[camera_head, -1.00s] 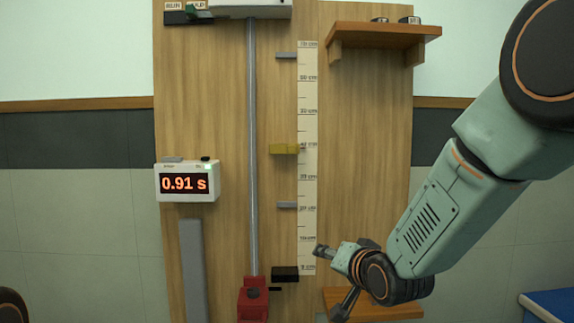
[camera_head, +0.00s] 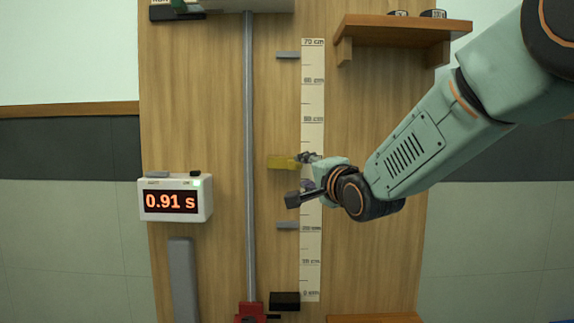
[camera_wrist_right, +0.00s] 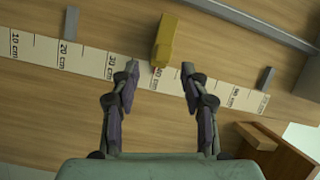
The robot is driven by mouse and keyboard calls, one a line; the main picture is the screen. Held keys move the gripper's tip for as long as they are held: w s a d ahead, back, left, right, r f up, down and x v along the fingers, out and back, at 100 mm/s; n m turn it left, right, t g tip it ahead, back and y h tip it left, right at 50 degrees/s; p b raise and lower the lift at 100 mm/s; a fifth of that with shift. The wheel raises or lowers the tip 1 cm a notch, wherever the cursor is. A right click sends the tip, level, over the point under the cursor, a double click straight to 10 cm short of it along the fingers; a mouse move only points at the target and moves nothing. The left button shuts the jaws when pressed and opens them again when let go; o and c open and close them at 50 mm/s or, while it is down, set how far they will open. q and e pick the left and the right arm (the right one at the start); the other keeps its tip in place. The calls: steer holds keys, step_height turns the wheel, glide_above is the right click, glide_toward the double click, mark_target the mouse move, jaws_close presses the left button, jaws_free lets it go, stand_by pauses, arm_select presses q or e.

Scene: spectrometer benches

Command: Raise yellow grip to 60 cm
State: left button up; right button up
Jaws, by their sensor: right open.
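The yellow grip (camera_head: 283,163) is a small block on the wooden board, beside the ruler's left edge at about the 40 cm level. The pale ruler (camera_head: 312,105) runs upright with marks up to 70 cm. My right gripper (camera_head: 300,179) is open and empty in front of the ruler, its upper finger near the yellow grip's right end. In the right wrist view, the yellow grip (camera_wrist_right: 164,43) lies ahead, between the lines of the two open fingers (camera_wrist_right: 160,68). I cannot tell whether a finger touches it. My left gripper is out of view.
Grey tabs (camera_head: 288,55) (camera_head: 288,225) stick out above and below the yellow grip. A metal rod (camera_head: 249,150) runs to its left. A wooden shelf (camera_head: 405,35) juts out at upper right. A timer (camera_head: 175,199) reads 0.91 s. A black block (camera_head: 285,301) sits at the ruler's foot.

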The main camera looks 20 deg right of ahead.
mark_target(293, 164)
steer(key=shift+w+d+r+m, duration=0.2)
steer(key=shift+w+m, duration=0.25)
steer(key=shift+m, duration=1.05)
steer(key=w, duration=0.2)
steer(key=w+p, duration=0.1)
steer(key=w, duration=0.3)
steer(key=shift+a+f+p, duration=0.15)
steer(key=shift+a+p, duration=0.15)
steer(key=shift+w, duration=0.25)
steer(key=shift+a+r, duration=0.35)
steer(key=shift+a, duration=0.1)
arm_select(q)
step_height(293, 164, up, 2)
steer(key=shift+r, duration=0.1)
